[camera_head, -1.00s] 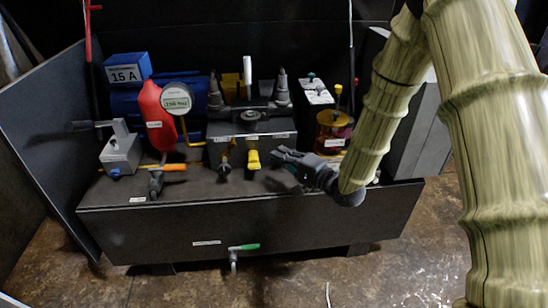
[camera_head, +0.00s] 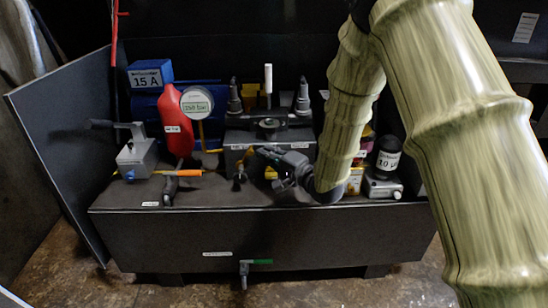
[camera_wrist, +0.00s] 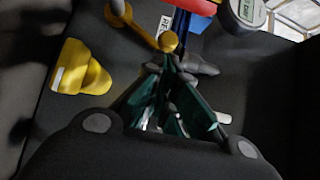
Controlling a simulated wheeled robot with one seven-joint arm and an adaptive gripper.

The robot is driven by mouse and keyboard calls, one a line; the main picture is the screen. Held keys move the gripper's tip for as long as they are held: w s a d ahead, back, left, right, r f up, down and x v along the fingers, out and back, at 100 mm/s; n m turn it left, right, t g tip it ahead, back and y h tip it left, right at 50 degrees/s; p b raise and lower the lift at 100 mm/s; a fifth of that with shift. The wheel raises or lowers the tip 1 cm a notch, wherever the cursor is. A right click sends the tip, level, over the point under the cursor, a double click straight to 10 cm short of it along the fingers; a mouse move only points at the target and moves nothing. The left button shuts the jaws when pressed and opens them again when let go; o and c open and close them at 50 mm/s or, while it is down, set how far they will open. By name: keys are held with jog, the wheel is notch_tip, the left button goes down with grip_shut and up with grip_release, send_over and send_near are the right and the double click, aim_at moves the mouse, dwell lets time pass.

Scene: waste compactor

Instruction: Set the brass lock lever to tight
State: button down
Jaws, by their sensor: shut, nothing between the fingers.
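A brass lever with a round ball end (camera_wrist: 168,41) shows at the top of the wrist view. My gripper (camera_wrist: 166,62) has its dark green fingers together, with the tips just below and very close to the ball; I cannot tell whether they touch. In the head view my gripper (camera_head: 262,153) is low in front of the dark central block (camera_head: 236,138), above a yellow handle (camera_head: 271,172). The yellow handle also shows in the wrist view (camera_wrist: 80,75), left of the fingers. The brass lever is too small and crowded to make out surely in the head view.
A red bottle (camera_head: 177,122) and a round gauge (camera_head: 196,103) stand left of the block. An orange-handled lever (camera_head: 180,173) and a grey box with a lever (camera_head: 136,157) are farther left. A black-capped filter (camera_head: 387,157) stands at the right.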

jog(key=shift+a+r, duration=0.1)
jog(key=shift+a, duration=0.05)
dwell(0.3)
jog(key=shift+a+r+p, duration=0.3)
jog(key=shift+a+p, duration=0.05)
jog(key=shift+p, duration=0.9)
jog(key=shift+a+n+p, duration=0.2)
jog(key=shift+n+p, duration=0.1)
jog(key=shift+p, duration=0.15)
jog(key=shift+a+f, duration=0.1)
jog(key=shift+f, duration=0.05)
jog(key=shift+d+p, duration=0.4)
jog(key=d+p, duration=0.1)
jog(key=d+r+p, duration=0.1)
jog(key=d, duration=0.1)
jog(key=p+v, duration=0.3)
jog(key=v, duration=0.7)
jog(key=shift+s, duration=0.15)
